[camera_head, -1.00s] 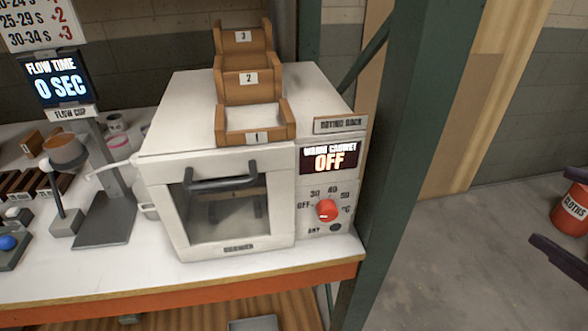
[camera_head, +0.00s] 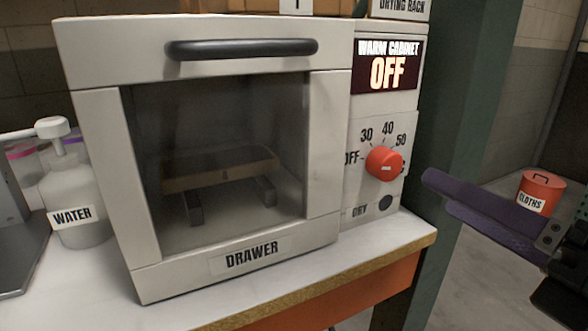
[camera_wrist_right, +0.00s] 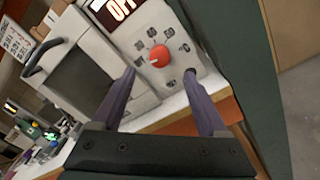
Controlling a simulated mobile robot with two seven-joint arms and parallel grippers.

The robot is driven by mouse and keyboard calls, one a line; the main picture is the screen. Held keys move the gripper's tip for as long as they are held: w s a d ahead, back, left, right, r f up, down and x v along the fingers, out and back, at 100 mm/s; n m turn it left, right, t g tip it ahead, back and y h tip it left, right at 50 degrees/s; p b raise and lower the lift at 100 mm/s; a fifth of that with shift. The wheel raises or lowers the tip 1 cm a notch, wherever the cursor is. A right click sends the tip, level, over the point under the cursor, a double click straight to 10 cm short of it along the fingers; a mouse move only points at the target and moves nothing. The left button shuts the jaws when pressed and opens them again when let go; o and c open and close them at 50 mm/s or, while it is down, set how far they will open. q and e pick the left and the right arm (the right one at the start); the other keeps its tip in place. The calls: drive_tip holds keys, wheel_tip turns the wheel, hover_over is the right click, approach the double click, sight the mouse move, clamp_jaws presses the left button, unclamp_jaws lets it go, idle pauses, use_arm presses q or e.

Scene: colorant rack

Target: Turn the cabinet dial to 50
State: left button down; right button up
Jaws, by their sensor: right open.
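The warm cabinet (camera_head: 325,225) stands on the bench, with a red round dial (camera_head: 384,163) on its right panel. Marks OFF, 30, 40 and 50 surround the dial, and its pale pointer line faces left, towards OFF. The display (camera_head: 388,66) reads "WARM CABINET OFF". My right gripper (camera_head: 432,192) is open and empty, to the right of the dial and apart from it. In the right wrist view the dial (camera_wrist_right: 160,56) lies beyond and between the two purple fingers (camera_wrist_right: 160,82). My left gripper is not in view.
A dark button marked DRY (camera_head: 385,203) sits below the dial. The cabinet's black handle (camera_head: 242,48) is above its window. A WATER bottle (camera_head: 78,200) stands left, a green post (camera_head: 455,110) rises right of the cabinet, and a red CLOTHS bin (camera_head: 540,192) stands behind my right gripper.

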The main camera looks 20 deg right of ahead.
sight(393, 168)
drive_tip(key=w, duration=0.8)
drive_tip(key=shift+a+p, duration=0.35)
drive_tip(key=shift+a, duration=0.05)
clamp_jaws()
